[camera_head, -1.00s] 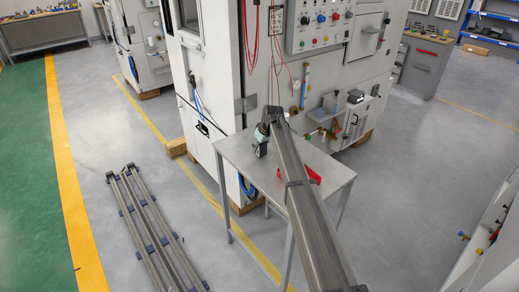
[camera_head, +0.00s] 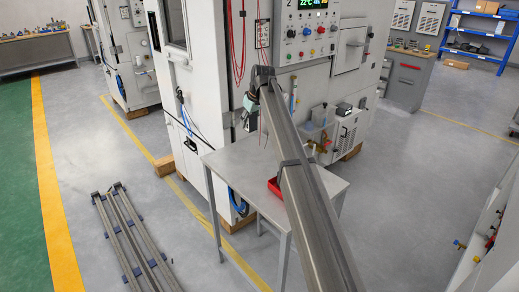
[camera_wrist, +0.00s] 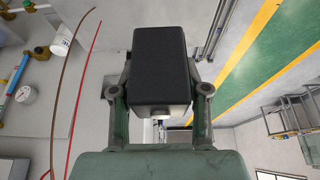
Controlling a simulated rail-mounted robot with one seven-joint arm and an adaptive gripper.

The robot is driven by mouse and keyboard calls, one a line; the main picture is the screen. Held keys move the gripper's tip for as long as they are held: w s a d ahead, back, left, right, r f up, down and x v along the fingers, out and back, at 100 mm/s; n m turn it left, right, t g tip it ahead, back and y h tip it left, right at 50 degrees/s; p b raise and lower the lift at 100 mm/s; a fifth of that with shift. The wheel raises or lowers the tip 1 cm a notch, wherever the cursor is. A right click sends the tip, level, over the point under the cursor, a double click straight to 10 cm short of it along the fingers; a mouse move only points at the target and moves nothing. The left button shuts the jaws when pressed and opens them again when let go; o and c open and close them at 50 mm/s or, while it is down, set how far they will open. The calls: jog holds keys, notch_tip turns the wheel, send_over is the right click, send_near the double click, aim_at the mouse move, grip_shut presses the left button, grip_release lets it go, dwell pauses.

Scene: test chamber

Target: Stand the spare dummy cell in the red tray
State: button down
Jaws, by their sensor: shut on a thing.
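My gripper (camera_wrist: 160,100) is shut on a black, block-shaped cell (camera_wrist: 158,62), with one finger on each side of it in the wrist view. In the head view my gripper (camera_head: 249,118) shows small at the far end of my arm, over the back of the metal table.
The grey metal table (camera_head: 235,162) stands before a tall white chamber (camera_head: 205,60) with a control panel and hanging red cables. A small white unit (camera_head: 346,130) is at the right. A rail frame (camera_head: 130,240) lies on the floor at left.

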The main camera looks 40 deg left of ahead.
jog(key=s+d+b, duration=0.3)
jog(key=d+b, duration=0.1)
jog(key=d, duration=2.1)
jog(key=shift+m, duration=0.3)
notch_tip(320, 180, down, 19)
jog(key=shift+s+r+p, duration=0.1)
jog(key=shift+p, duration=1.15)
jog(key=c, duration=0.6)
grip_release()
jog(key=b+v, duration=0.1)
jog(key=v, duration=1.1)
jog(key=shift+s+b, duration=0.1)
jog(key=shift+b, duration=0.3)
